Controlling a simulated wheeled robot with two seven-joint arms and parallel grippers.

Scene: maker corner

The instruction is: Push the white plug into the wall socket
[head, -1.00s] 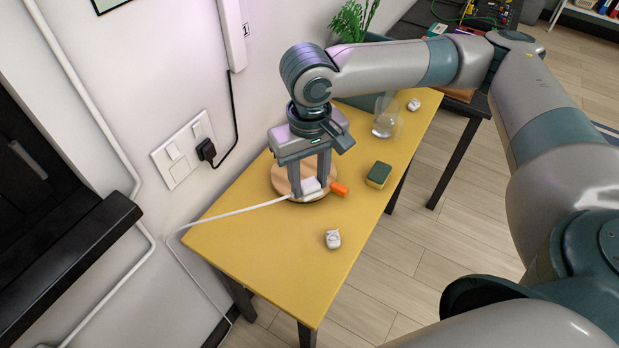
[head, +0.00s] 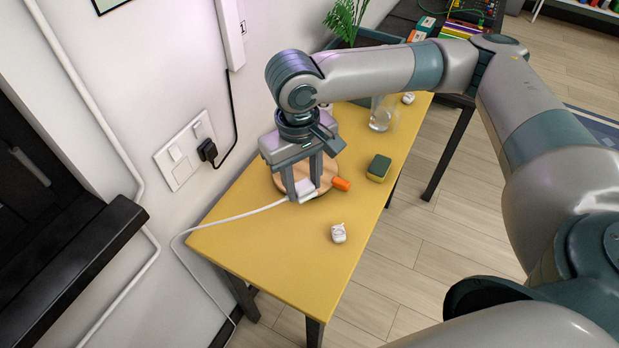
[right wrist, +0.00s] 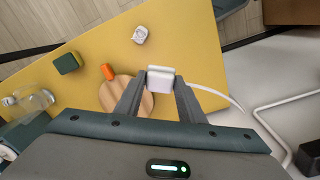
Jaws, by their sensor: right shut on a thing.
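The white plug (head: 304,189) is held between the two fingers of my right gripper (head: 303,186), at the near edge of the round wooden board on the yellow table. In the right wrist view the plug (right wrist: 161,77) sits between the fingertips, with its white cord running off to the right. I cannot tell how far it is above the board. The white wall socket plate (head: 178,168) is on the wall to the left, apart from the plug. A black plug (head: 207,150) sits in its right part. My left gripper is not in view.
The round wooden board (head: 325,170) lies under my gripper, an orange piece (head: 341,184) beside it. A green-yellow sponge (head: 378,168), a small white object (head: 338,232) and a glass (head: 382,116) stand rightward. A dark ledge (head: 85,245) juts out at left. The table's near end is clear.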

